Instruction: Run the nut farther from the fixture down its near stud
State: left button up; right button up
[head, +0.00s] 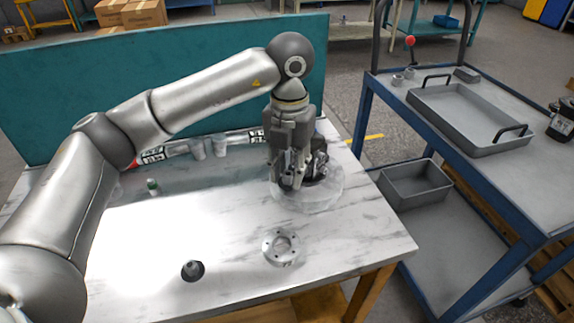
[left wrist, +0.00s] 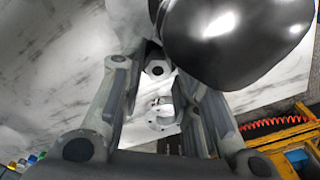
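The dark hydraulic motor (head: 320,167) sits on a pale round fixture (head: 312,201) at the table's right side. My left gripper (head: 291,184) points down at the motor's left side, and its fingers hide part of it. In the left wrist view the motor's glossy black body (left wrist: 240,40) fills the upper right. A grey hex-shaped piece with a dark hole, seemingly a nut (left wrist: 157,69), shows between my left fingers (left wrist: 155,80). The fingers stand apart, with a visible gap beside the piece. The studs and a second nut cannot be made out. My right gripper is not in view.
A flanged ring (head: 282,246) and a dark conical part (head: 193,271) lie toward the table's front. A blue cart with a grey tray (head: 470,112) is at right. The table's left-middle is clear.

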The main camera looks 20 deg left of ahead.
pick_arm(q)
jog(key=shift+n, duration=0.4)
jog(key=shift+r, duration=0.1)
jog(key=shift+w+a+r, duration=0.2)
jog(key=shift+w+r, duration=0.05)
grip_shut()
